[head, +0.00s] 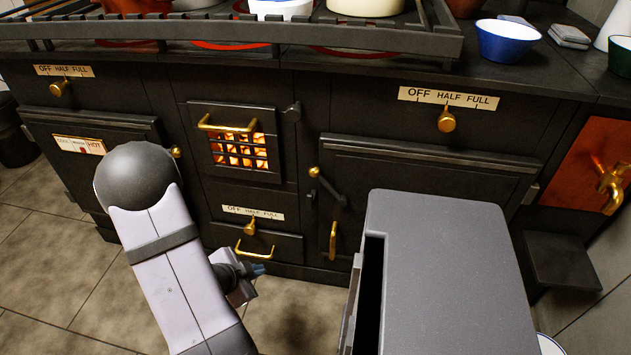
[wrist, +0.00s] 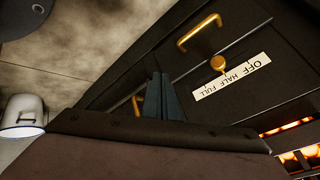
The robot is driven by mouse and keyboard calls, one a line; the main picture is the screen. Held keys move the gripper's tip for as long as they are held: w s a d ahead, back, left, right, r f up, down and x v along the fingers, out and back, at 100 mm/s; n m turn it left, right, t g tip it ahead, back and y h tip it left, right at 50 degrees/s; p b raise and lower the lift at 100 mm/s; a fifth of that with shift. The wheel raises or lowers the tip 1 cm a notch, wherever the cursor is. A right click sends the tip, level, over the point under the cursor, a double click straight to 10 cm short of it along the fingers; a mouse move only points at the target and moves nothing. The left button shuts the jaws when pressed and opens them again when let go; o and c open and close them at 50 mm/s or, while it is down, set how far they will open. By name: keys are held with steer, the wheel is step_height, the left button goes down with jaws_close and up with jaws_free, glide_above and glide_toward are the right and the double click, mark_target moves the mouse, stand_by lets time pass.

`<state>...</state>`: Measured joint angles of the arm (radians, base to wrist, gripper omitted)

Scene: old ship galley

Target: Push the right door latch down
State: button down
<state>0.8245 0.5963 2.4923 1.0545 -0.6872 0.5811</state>
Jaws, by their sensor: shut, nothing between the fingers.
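The right door latch (head: 327,186) is a dark lever with a brass knob at its upper left end. It slants down to the right, beside the left edge of the big right oven door (head: 430,170). My gripper (head: 260,269) is low in front of the stove, left of the latch and below it, apart from it. Its slim blue-grey fingers are together and empty in the wrist view (wrist: 158,95). I cannot make out the latch in the wrist view.
A brass handle (head: 333,240) stands upright below the latch. The firebox door (head: 234,140) glows to its left, above a small drawer with a brass handle (head: 254,252). A large grey block (head: 450,270) covers the lower right door. Pots stand on the railed top.

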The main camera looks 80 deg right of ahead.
steer(key=s+d+r+m+g+h, duration=0.2)
steer(key=s+d+r+m, duration=0.2)
steer(key=r, duration=0.1)
steer(key=m+g+h, duration=0.5)
steer(key=m+g, duration=0.2)
steer(key=m, duration=0.3)
glide_toward(325, 183)
steer(key=s+a+r, duration=0.2)
steer(key=a+r, duration=0.1)
steer(key=a, duration=0.1)
steer(key=shift+s+d+r, duration=0.1)
steer(key=shift+d, duration=0.1)
steer(key=x, duration=0.3)
steer(key=b+x, duration=0.1)
steer(key=x, duration=0.2)
steer(key=w+d+x, duration=0.1)
steer(key=x, duration=0.2)
steer(key=shift+b, duration=0.4)
steer(key=shift+w+d, duration=0.2)
steer(key=shift+w, duration=0.35)
steer(key=shift+w+d, duration=0.2)
steer(key=shift+w, duration=0.35)
steer(key=shift+w+f+n+b, duration=0.1)
steer(key=shift+f+n+b, duration=0.2)
steer(key=shift+b, duration=0.15)
